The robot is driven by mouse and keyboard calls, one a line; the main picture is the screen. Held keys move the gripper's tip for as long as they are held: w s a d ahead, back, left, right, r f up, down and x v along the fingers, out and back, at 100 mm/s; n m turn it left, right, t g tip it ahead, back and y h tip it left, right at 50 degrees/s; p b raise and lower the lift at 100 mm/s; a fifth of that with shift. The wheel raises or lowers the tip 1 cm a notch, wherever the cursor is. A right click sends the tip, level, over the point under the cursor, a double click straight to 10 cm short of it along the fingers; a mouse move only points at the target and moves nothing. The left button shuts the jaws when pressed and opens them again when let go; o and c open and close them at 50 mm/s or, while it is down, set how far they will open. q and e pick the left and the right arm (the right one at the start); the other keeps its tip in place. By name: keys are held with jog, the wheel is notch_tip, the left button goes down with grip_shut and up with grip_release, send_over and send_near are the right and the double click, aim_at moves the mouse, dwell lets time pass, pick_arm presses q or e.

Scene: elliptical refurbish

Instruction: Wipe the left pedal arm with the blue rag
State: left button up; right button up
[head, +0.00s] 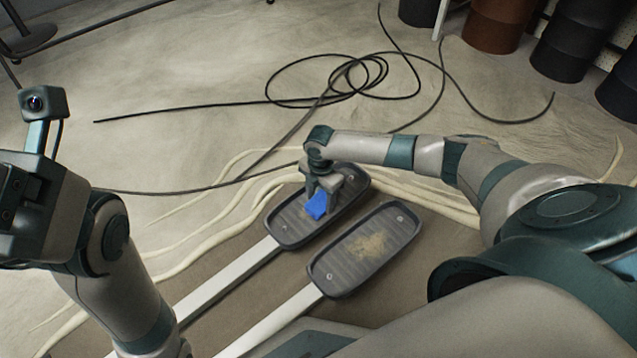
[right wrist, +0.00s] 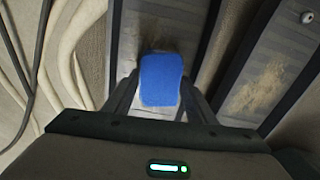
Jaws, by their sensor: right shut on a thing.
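The left pedal arm (head: 220,285) is a pale bar ending in a dark grey, ribbed, rimmed footplate (head: 290,232). My right gripper (head: 322,203) is shut on the blue rag (head: 316,206), pointing down over the middle of this footplate. Whether the rag touches the surface is hard to tell. My left arm is at the left edge; its fingers are outside the picture.
The right pedal (head: 368,248) lies parallel, close beside, with a tan dirt patch on its footplate. Pale thick cables (head: 205,247) run along the floor behind the pedals. A black cable (head: 345,80) lies coiled farther back. Dark drums (head: 575,40) stand at the back right.

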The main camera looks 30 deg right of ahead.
aim_at(344, 190)
jog(key=shift+w+d+f, duration=0.1)
jog(key=shift+w+d, duration=0.1)
jog(key=shift+d, duration=1.15)
jog(key=shift+w+d+f, duration=0.1)
jog(key=shift+w+d, duration=0.05)
jog(key=shift+d, duration=0.65)
jog(key=shift+w+d, duration=0.15)
jog(key=shift+d, duration=0.75)
jog(key=shift+d+f, duration=0.1)
jog(key=shift+w+d+f, duration=0.1)
jog(key=shift+w+d, duration=0.05)
jog(key=shift+d, duration=0.7)
jog(key=shift+w+d, duration=0.1)
jog(key=shift+d, duration=0.75)
jog(key=shift+d, duration=0.1)
